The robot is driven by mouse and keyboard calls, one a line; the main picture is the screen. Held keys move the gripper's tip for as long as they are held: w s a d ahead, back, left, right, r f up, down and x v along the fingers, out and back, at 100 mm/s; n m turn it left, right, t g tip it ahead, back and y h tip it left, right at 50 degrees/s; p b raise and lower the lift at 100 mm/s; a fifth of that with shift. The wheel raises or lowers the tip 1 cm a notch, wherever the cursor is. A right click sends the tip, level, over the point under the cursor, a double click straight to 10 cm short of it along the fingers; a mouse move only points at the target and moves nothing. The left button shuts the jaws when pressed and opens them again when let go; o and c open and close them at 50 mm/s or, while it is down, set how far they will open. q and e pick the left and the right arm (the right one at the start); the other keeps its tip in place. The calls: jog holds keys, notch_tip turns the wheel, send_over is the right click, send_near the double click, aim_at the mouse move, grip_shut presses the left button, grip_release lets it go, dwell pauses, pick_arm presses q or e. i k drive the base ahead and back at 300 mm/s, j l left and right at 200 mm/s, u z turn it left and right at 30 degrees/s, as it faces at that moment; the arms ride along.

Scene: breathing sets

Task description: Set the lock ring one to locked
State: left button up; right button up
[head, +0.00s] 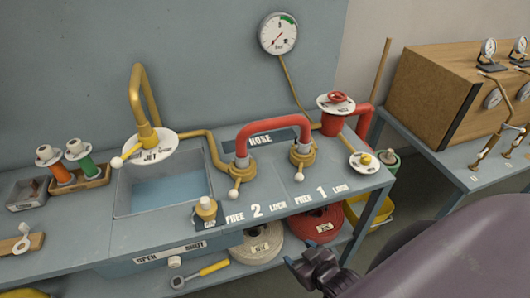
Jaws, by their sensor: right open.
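Lock ring one (303,154) is a brass collar around the right end of the red hose (272,126), above the printed label "FREE 1 LOCK" (321,194). Its white-tipped handle (298,177) points toward the front, nearer the word FREE than LOCK. Lock ring two (240,168) is a similar collar at the hose's left end, with its handle (233,194) also pointing front, above FREE. My right gripper (300,266) is open and empty, low in front of the bench, well apart from lock ring one. My left gripper is out of view.
A yellow tap (142,95) with a white "JET" disc stands over a sink (165,188) at left. A red valve wheel (337,98) and a small yellow knob (365,159) are right of ring one. Coiled hoses (314,226) lie on the shelf below.

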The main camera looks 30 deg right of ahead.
aim_at(299, 177)
jog(key=z, duration=1.3)
